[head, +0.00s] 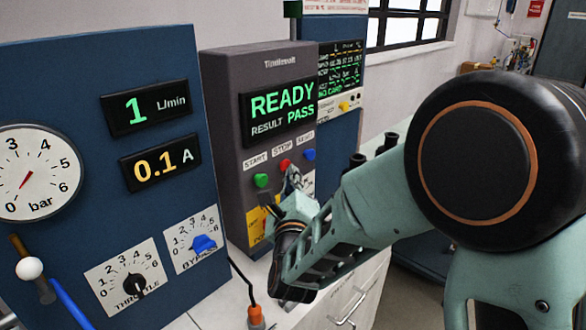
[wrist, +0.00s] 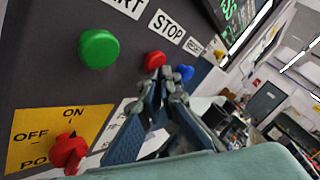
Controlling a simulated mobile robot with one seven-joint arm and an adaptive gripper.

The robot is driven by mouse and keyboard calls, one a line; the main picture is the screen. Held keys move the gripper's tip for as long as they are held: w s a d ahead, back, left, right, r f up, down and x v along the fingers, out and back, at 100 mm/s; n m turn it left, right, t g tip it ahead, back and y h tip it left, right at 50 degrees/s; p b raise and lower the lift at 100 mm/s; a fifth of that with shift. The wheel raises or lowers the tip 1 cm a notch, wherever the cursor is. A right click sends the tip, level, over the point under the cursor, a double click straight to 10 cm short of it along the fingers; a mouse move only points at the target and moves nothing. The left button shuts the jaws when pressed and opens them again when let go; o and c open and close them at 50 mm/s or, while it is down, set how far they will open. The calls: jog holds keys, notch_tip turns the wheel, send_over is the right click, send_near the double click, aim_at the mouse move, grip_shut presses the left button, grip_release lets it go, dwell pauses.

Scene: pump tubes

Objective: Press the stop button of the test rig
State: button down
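The test rig (head: 222,105) is a dark grey box whose screen reads READY, RESULT PASS. Its red stop button (head: 285,165) sits under the STOP label, between a green start button (head: 261,181) and a blue button (head: 309,154). In the wrist view the red button (wrist: 155,60) shows just beyond my fingertips. My gripper (head: 292,178) has its fingers drawn together at the tips, with nothing held. The tips (wrist: 170,76) are very close to the red button's lower edge; I cannot tell whether they touch it.
A red power knob (wrist: 69,152) on a yellow plate is below the buttons. A blue panel (head: 80,85) with gauge, displays and knobs stands left of the rig. An orange-ended cable (head: 255,314) lies on the white bench. Black fittings (head: 357,161) stand behind my arm.

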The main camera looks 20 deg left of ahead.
jog(key=shift+s+a+r+y, duration=0.25)
jog(key=shift+a+r, duration=0.25)
jog(key=shift+a, duration=0.25)
jog(key=d, duration=0.2)
jog(key=s+d+b, duration=0.1)
jog(key=d+f+b, duration=0.1)
jog(key=d, duration=0.1)
jog(key=shift+s+d, duration=0.25)
jog(key=shift+d, duration=0.05)
